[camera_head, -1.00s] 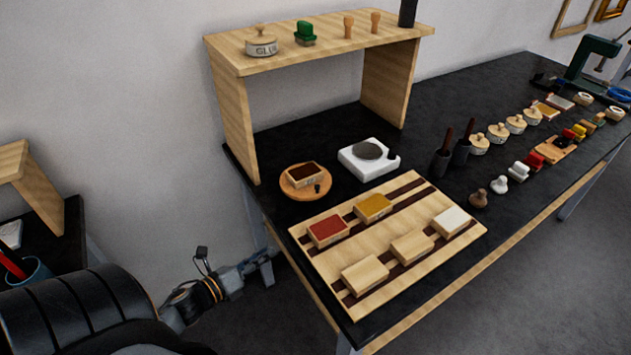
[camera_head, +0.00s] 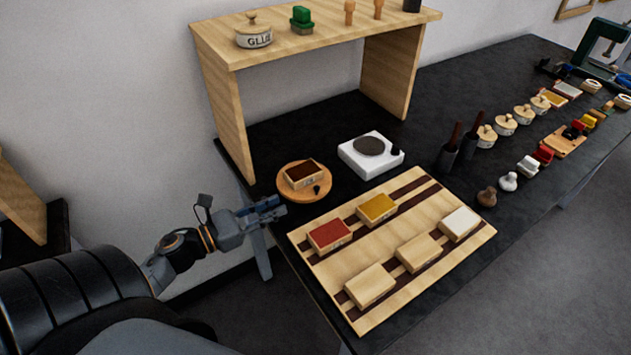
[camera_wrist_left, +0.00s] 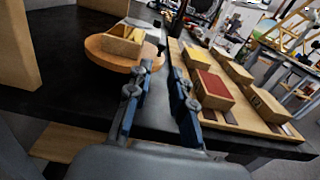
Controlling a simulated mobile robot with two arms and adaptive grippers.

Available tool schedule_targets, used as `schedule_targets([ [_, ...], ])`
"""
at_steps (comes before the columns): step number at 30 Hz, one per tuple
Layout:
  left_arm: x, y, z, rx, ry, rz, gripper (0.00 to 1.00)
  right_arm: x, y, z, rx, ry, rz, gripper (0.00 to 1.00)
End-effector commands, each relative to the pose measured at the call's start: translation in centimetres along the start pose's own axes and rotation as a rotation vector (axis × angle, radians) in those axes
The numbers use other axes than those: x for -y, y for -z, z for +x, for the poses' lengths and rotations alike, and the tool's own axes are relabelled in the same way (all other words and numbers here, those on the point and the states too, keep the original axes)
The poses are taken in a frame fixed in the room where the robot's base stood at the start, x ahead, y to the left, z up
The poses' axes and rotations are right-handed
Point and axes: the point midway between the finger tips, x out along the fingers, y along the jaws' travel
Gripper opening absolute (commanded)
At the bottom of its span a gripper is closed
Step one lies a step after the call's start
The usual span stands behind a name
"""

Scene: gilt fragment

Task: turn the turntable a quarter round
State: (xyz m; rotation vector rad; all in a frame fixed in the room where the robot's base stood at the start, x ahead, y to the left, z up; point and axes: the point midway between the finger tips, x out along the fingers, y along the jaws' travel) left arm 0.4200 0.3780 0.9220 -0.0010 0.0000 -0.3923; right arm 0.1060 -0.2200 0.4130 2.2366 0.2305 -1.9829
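The turntable (camera_head: 288,194) is a round wooden disc on the black table, left of the striped board. A small wooden box (camera_head: 304,175) with a dark top and a small dark knob (camera_head: 316,189) sit on it. My left gripper (camera_head: 282,207) is just off the table's left edge, close to the near side of the disc. In the left wrist view the turntable (camera_wrist_left: 96,52) lies ahead and slightly left, and the two fingers (camera_wrist_left: 160,82) are apart with nothing between them. I see no contact with the disc. My right gripper is not in view.
The striped board (camera_head: 405,232) with several coloured blocks lies right of the turntable. A white hot-plate-like device (camera_head: 352,159) stands behind it. A wooden shelf (camera_head: 232,125) rises at the back left. Pots and tools line the table to the right.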

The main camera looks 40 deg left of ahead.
Motion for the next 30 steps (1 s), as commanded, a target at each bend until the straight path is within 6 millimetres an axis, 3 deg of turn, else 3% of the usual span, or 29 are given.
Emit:
schedule_targets([
  [9,-0.1,-0.5,6.8,0.002,0.0,0.0,0.22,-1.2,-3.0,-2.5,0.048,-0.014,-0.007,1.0],
  [15,-0.1,-0.3,10.3,0.002,-0.001,-0.001,0.22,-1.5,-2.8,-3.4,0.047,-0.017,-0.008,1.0],
  [21,-0.1,-0.1,11.9,0.0,-0.001,-0.001,0.22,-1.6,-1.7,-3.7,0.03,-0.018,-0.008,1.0],
  [30,0.0,0.0,12.2,-0.001,-0.001,-0.002,0.22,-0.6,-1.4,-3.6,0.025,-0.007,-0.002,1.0],
])
